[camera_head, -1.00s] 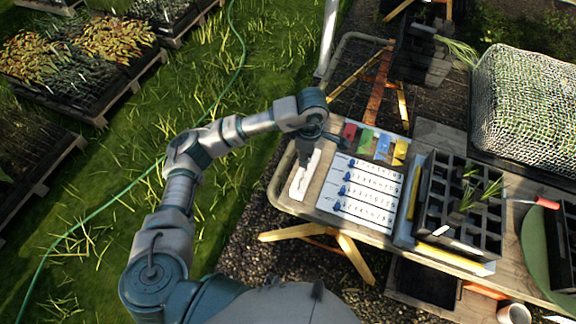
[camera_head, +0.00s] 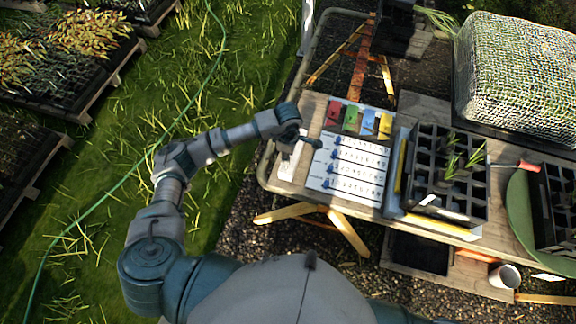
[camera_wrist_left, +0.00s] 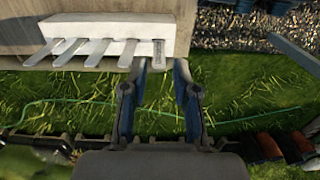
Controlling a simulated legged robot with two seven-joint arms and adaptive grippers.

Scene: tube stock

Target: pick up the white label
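A white block (camera_wrist_left: 105,33) lies on the wooden table in the left wrist view, with several pale label strips (camera_wrist_left: 98,50) sticking out over the table edge. In the head view the block (camera_head: 289,167) is a narrow white shape at the table's left end, partly hidden by my arm. My left gripper (camera_wrist_left: 161,72) is open, with its two fingers apart and nothing seen held. Its fingertips are close to the rightmost strip (camera_wrist_left: 158,52), which looks greyer; I cannot tell if they touch it. In the head view the fingers are mostly hidden. My right gripper is not in view.
A white sheet with rows of marks (camera_head: 347,168) lies right of the block, below coloured packets (camera_head: 352,119). A black cell tray (camera_head: 447,168) with seedlings stands further right. A mesh-covered bundle (camera_head: 520,80) is at the back right. Grass lies left of the table.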

